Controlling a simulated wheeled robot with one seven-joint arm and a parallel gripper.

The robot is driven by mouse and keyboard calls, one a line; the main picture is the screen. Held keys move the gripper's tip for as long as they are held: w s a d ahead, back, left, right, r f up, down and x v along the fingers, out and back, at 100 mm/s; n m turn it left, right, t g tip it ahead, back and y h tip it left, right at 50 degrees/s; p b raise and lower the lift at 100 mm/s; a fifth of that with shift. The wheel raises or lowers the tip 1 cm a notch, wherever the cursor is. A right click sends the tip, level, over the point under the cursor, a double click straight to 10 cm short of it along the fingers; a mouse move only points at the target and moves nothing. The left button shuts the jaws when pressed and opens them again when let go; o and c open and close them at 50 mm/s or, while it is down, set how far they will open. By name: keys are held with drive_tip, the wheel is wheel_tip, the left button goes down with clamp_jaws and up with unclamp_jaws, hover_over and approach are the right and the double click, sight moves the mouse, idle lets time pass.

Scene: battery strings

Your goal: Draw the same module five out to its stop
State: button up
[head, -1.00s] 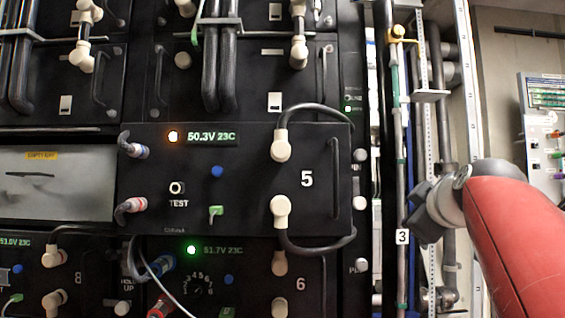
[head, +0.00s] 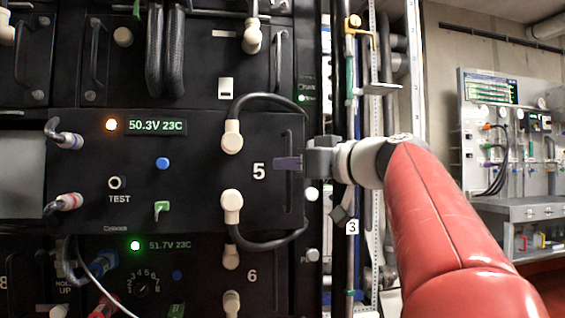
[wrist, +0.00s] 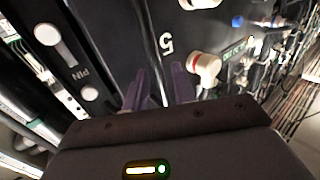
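Module five (head: 190,180) is a black box in the rack with a white "5", a lit orange lamp and a display reading 50.3V 23C. Its face appears to stand forward of the modules around it. Its vertical black handle (head: 289,205) is at the right edge of the face; the handle also shows in the wrist view (wrist: 150,35). My gripper (head: 288,163) is at the handle's middle. In the wrist view its purple fingers (wrist: 160,80) stand apart, one on each side of the handle, with gaps visible. Two cream connectors (head: 232,137) with black cables remain on the face.
Module six (head: 190,275) is below, with a green lamp and 51.7V 23C. Cables loop near the handle's top and bottom. Pipes and a metal post (head: 373,60) stand right of the rack. A grey panel with a bench (head: 525,210) is farther right.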

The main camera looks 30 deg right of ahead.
drive_tip(key=shift+w+a, duration=0.2)
drive_tip(key=shift+w, duration=0.35)
clamp_jaws()
idle(1.1)
